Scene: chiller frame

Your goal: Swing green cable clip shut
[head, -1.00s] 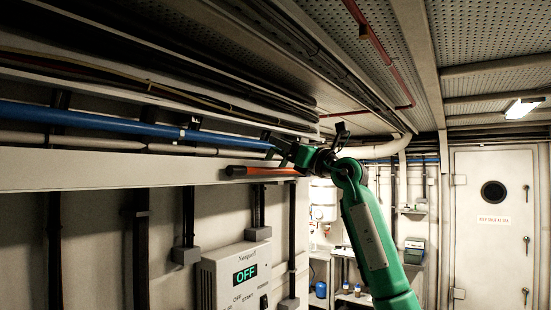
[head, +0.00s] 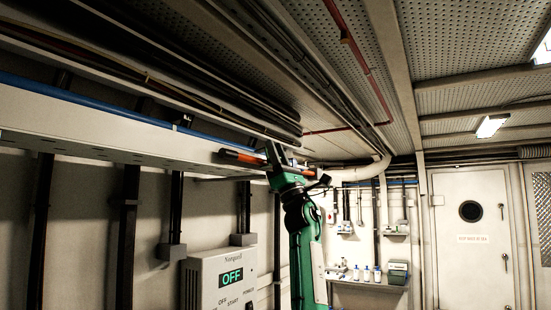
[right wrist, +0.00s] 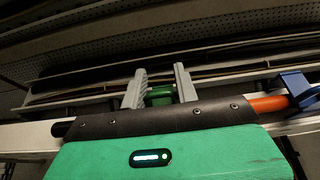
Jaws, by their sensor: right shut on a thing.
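In the right wrist view, the green cable clip (right wrist: 160,96) sits between the two grey fingers of my right gripper (right wrist: 160,87), which are shut on it. Only a small part of the clip shows; the black plate of my wrist covers its lower side. In the head view my right gripper (head: 276,152) is raised at the right end of the long white cable tray (head: 110,122). The clip cannot be made out there. My left gripper is not in view.
An orange and black rod (head: 240,157) runs beside my gripper at the tray edge. A blue clip-like part (right wrist: 295,84) is at the right of the wrist view. A blue pipe (head: 130,112) runs behind the tray.

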